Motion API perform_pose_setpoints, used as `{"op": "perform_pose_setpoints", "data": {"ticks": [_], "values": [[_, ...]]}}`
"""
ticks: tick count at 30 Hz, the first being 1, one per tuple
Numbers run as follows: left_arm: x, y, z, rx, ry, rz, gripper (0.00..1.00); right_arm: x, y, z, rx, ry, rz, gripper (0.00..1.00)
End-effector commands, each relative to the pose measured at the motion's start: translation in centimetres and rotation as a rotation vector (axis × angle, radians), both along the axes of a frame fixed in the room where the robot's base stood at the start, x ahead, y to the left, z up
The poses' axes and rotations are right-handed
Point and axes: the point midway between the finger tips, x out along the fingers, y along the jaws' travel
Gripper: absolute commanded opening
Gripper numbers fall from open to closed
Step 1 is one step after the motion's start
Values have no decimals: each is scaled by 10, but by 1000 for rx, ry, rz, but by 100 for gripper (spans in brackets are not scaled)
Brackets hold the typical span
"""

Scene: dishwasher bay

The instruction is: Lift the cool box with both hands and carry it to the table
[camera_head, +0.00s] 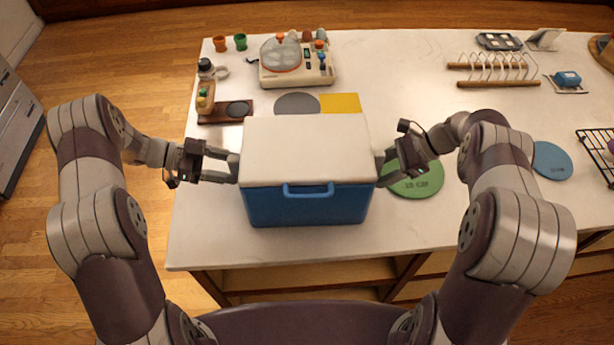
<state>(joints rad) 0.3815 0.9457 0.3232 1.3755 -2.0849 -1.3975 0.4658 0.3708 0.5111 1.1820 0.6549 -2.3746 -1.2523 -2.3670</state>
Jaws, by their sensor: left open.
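The cool box (305,206) has a blue body, a white lid (306,146) and a blue handle on its front. It is upright over the front part of the white table (210,245) and appears to rest on it; its underside is hidden. My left gripper (229,168) is at the box's left side, its fingers apart and pointing at the box, with the tips close to the wall. My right gripper (388,167) is at the box's right side. Its fingertips are partly hidden, so its opening and any contact are unclear.
A green round mat (418,182) lies right of the box, partly under my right gripper. A yellow square (340,103) and a grey disc (297,103) lie behind it. A record-player-like device (296,68) and a wooden-ended rack (498,70) stand farther back. The table front is clear.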

Motion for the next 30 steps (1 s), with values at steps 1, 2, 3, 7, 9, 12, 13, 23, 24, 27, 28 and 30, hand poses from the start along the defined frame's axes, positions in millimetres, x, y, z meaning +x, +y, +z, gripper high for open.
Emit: {"op": "perform_pose_setpoints", "data": {"ticks": [1, 2, 3, 7, 9, 12, 13, 23, 24, 27, 28, 30], "values": [[0, -4, -1, 0, 1, -2, 55, 0, 3, -3, 0, 1, 1, 55], [0, -5, -2, 0, 1, -2, 55, 0, 4, -4, 0, 1, 1, 55], [0, -7, -3, 0, 1, -2, 55, 0, 5, -5, 0, 1, 1, 55], [0, -9, -4, 0, 0, -1, 55, 0, 7, -7, 0, 0, 0, 55], [0, -9, -4, 0, 0, -1, 55, 0, 7, -7, 0, 0, 0, 55], [0, -8, -4, 0, 0, -1, 55, 0, 6, -7, 0, 0, 0, 55], [0, -8, -4, 0, 0, -1, 49, 0, 6, -7, 0, 0, 0, 49], [0, -8, -3, 0, 0, 0, 0, 0, 6, -6, 0, 0, 0, 0], [0, -8, -2, -1, -1, 0, 0, 1, 6, -5, 0, -1, 0, 0], [0, -8, 0, -1, -1, 1, 0, 1, 6, -3, 0, -2, -1, 0], [0, -8, 1, -1, -1, 1, 0, 1, 6, -1, 0, -2, -1, 0], [0, -8, 7, 0, -1, 1, 0, 1, 6, 4, 0, -2, -1, 0]]}}
